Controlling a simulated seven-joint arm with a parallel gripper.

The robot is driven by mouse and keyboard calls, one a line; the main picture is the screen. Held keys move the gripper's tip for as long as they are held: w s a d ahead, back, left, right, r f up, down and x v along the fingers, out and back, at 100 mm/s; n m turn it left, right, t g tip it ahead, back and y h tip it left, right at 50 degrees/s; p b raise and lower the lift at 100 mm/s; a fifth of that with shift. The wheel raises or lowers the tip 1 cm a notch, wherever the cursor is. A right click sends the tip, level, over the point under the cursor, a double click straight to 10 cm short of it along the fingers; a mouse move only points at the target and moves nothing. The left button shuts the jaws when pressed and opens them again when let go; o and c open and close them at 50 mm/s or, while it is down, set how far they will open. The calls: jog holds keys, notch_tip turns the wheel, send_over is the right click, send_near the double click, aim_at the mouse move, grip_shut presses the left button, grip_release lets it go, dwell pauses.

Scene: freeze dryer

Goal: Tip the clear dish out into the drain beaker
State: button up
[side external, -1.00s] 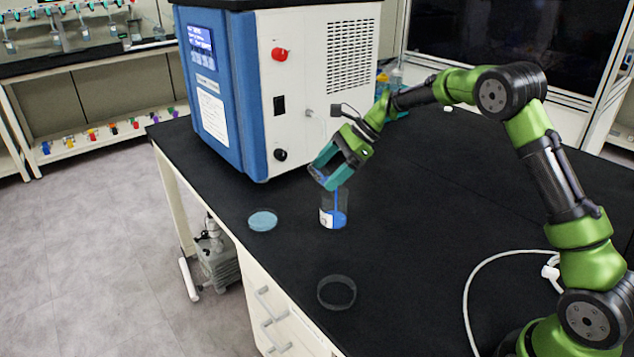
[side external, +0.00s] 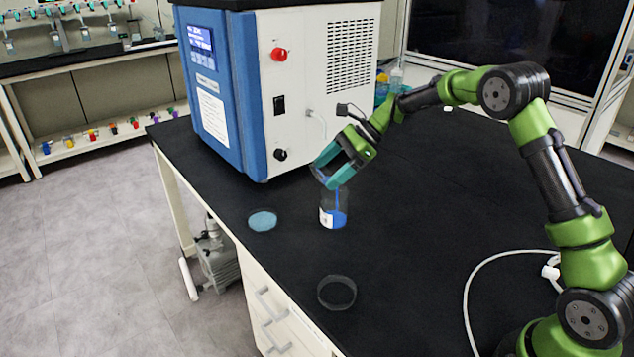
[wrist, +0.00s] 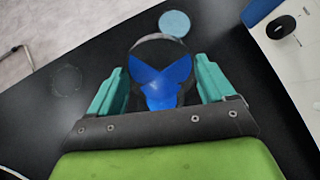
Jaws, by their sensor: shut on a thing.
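My gripper (side external: 338,168) is shut on a clear dish (side external: 320,175), which is tilted above the drain beaker. The drain beaker (side external: 327,218) stands upright on the black bench with blue liquid in its lower part. A thin blue streak shows between the dish and the liquid below. In the wrist view, the clear dish rim (wrist: 155,39) shows between the teal fingers of my gripper (wrist: 160,82). Blue liquid (wrist: 162,80) fills the view between the fingers; I cannot tell how much is in the dish and how much is in the beaker.
A dish of pale blue material (side external: 262,220) sits left of the beaker, near the bench edge. An empty clear dish (side external: 337,292) sits nearer the front. The freeze dryer (side external: 290,90) stands behind. A white cable (side external: 480,275) lies at right. The bench centre is clear.

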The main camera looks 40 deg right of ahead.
jog(key=shift+s+d+r+t+y, duration=0.15)
jog(key=shift+d+t+y, duration=0.15)
jog(key=shift+y, duration=0.4)
dwell(1.6)
jog(key=shift+s+d+f+t+y, duration=0.15)
jog(key=shift+d+f+t+y, duration=0.1)
jog(key=shift+f+t+y, duration=0.4)
dwell(1.7)
jog(key=shift+s+d+t+y, duration=0.15)
jog(key=shift+d+t+y, duration=0.2)
jog(key=shift+y, duration=0.8)
dwell(2.2)
